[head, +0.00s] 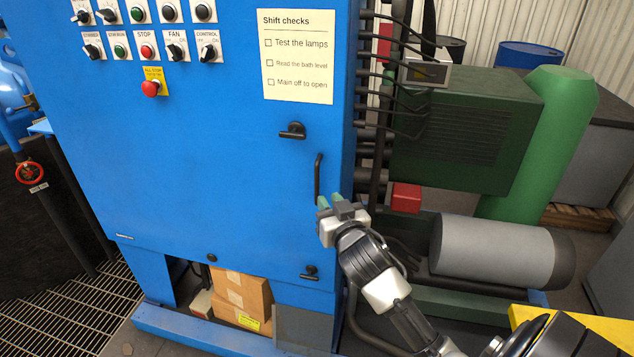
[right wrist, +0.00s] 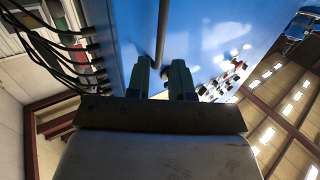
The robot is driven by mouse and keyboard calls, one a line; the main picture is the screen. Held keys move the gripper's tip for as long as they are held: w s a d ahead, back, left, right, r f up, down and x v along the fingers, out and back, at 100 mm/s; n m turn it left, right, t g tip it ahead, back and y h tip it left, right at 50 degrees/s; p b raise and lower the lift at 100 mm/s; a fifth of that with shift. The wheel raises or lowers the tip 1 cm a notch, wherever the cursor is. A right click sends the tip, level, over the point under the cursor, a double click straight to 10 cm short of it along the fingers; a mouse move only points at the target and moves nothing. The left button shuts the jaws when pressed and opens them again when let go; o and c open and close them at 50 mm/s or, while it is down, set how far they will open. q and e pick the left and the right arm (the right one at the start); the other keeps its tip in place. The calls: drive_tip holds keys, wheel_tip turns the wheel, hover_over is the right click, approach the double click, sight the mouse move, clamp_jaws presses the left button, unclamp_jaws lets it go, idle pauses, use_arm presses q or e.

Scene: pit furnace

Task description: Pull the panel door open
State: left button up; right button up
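The blue panel door (head: 220,150) is shut, with switches at its top and a paper sheet on it. Its black vertical bar handle (head: 318,178) is near the right edge, and a black turn latch (head: 293,131) sits above it. My right gripper (head: 330,200) is at the handle's lower end. In the right wrist view, my right gripper (right wrist: 162,80) has its two fingers apart, and the handle (right wrist: 163,30) lines up with the gap between them. I cannot tell whether the bar is within the fingers' reach. My left gripper is out of view.
Another black latch (head: 310,272) is low on the cabinet. Cardboard boxes (head: 242,295) sit beneath it. To the right are black cables, a dark green machine box (head: 465,130), a green cylinder (head: 545,140) and a grey drum (head: 495,250). Grated floor (head: 60,310) lies at left.

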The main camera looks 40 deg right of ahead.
sight(318, 185)
drive_tip(key=x, duration=0.8)
drive_tip(key=shift+w+f+p, duration=0.1)
drive_tip(key=shift+f+p, duration=0.05)
drive_tip(key=shift+p, duration=0.25)
clamp_jaws()
